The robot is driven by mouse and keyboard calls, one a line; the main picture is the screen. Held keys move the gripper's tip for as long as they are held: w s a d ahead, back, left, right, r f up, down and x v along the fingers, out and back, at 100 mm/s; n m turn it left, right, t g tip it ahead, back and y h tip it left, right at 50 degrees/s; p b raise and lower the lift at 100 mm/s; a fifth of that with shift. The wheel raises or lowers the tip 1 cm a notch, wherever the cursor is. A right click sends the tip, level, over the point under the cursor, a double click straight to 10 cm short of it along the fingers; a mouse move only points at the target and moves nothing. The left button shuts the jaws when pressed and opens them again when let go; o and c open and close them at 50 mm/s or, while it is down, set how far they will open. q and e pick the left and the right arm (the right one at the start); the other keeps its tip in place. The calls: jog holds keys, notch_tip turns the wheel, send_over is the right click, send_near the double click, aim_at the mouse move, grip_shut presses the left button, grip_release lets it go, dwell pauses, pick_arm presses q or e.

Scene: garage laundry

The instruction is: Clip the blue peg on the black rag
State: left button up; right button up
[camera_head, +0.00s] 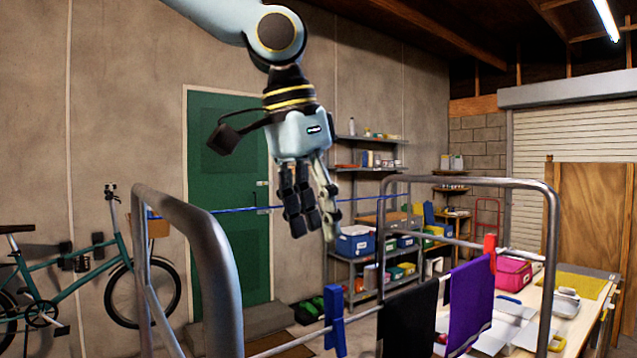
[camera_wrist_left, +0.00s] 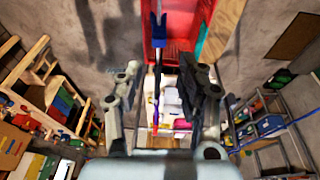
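The blue peg (camera_head: 334,322) sits upright on the near rail of the metal drying rack, left of the black rag. The black rag (camera_head: 408,318) hangs over the same rail, beside the purple rag (camera_head: 468,302), with a visible gap from the blue peg. A red peg (camera_head: 489,252) is at the top of the purple rag. My left gripper (camera_head: 314,222) hangs fingers-down above the rack, well above the blue peg. In the left wrist view its fingers (camera_wrist_left: 160,90) are apart with nothing held between them. My right gripper is out of view.
The rack's curved metal end frames (camera_head: 215,265) rise at left and right. A blue line (camera_head: 240,210) runs behind my gripper. A table (camera_head: 530,310) with a pink box (camera_head: 513,273) stands at right. A bicycle (camera_head: 75,280) and shelves (camera_head: 370,250) are farther back.

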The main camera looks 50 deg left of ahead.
aim_at(332, 287)
pick_arm(q)
jog(key=x, duration=0.6)
jog(key=b+x, duration=0.2)
jog(key=x, duration=0.1)
jog(key=shift+s+f, duration=0.1)
jog(key=shift+f, duration=0.05)
jog(key=shift+w+d+f+b, duration=0.1)
jog(key=shift+w+f+b, duration=0.15)
jog(key=shift+f+b, duration=0.35)
jog(key=shift+f, duration=0.1)
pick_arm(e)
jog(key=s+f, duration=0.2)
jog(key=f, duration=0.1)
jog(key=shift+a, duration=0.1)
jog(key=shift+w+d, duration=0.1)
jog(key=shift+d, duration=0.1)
